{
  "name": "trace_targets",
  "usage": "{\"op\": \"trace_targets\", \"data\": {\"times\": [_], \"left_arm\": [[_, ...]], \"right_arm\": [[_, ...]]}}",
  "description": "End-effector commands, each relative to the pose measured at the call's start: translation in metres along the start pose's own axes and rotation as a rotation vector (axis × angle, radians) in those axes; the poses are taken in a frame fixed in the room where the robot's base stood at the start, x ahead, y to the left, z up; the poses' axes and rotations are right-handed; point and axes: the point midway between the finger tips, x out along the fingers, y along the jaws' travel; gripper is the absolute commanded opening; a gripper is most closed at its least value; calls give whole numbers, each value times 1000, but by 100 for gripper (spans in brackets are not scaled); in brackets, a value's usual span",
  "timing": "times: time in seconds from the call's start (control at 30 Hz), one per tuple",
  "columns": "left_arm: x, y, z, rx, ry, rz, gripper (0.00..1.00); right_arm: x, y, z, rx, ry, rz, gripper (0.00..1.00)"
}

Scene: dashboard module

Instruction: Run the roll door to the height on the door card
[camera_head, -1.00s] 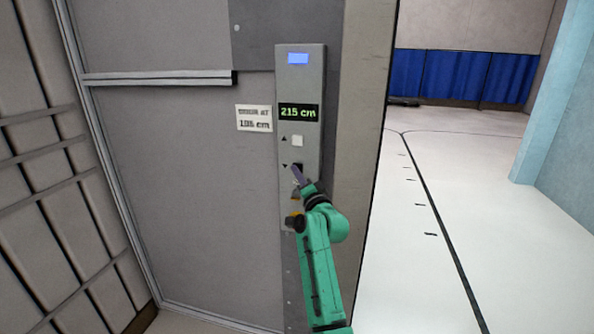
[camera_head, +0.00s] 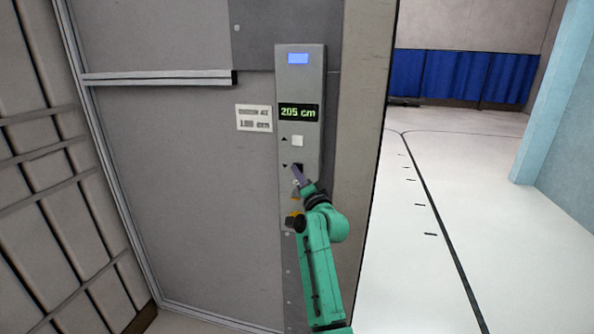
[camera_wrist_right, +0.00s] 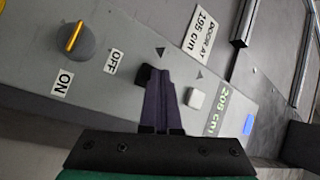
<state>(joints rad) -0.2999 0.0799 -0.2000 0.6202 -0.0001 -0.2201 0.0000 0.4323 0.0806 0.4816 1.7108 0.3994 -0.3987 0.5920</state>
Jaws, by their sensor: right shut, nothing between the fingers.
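The door card (camera_head: 254,118) is left of the panel; in the right wrist view the card (camera_wrist_right: 201,32) reads "DOOR AT 195 cm". A white button (camera_head: 298,141) sits beside an up arrow. A dark button (camera_wrist_right: 142,75) sits by the down arrow. My right gripper (camera_head: 296,170) is shut and empty, its fingertips (camera_wrist_right: 156,72) at the dark button, apparently touching it and partly hiding it. My left gripper is not in view.
A dark round knob (camera_wrist_right: 80,42) with an orange bar sits by ON and OFF labels, near my right gripper. A blue lit panel (camera_head: 298,58) is at the panel's top. Open floor (camera_head: 480,190) lies to the right, past the wall edge.

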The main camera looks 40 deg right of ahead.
Motion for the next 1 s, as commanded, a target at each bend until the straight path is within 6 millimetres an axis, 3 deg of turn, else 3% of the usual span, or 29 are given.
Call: {"op": "trace_targets", "data": {"times": [1.0], "left_arm": [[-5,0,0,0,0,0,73]], "right_arm": [[-4,-3,2,0,-1,1,0]]}}
